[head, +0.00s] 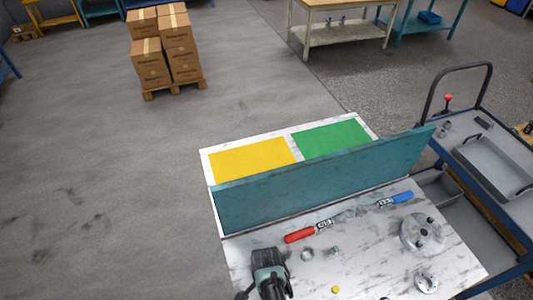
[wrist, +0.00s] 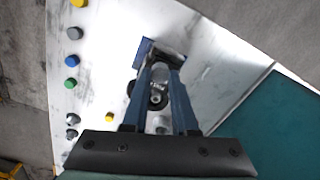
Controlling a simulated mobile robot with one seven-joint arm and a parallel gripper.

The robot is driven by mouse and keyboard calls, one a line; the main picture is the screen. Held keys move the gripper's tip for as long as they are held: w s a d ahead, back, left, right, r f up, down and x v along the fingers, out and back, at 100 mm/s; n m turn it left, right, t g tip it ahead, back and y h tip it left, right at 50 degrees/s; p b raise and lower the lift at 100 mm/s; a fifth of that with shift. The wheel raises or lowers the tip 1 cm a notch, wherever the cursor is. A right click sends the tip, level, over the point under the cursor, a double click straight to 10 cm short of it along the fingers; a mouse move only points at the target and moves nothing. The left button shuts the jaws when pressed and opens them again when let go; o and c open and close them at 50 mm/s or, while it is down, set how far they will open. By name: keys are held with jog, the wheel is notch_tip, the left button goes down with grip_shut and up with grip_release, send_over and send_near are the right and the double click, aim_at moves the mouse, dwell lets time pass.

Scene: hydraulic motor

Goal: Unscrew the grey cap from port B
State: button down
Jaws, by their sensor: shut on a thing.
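My gripper (wrist: 161,62) points down at the white worktop in the wrist view, its two blue fingers close together at the tips. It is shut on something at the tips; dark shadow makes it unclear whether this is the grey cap. A grey metal cylinder (wrist: 157,90) with a dark round centre shows between the fingers. In the head view my gripper (head: 268,262) is at the front left of the bench and its fingertips are hidden. I cannot make out port B or its letter.
Several coloured caps lie in a row on the worktop, including a green cap (wrist: 69,84). A teal panel (head: 325,180) stands behind.

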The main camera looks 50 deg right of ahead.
dwell(0.3)
jog(key=n, duration=0.4)
jog(key=shift+n, duration=0.3)
jog(key=c, duration=0.9)
grip_release()
jog(key=m, duration=1)
jog(key=shift+p, duration=0.35)
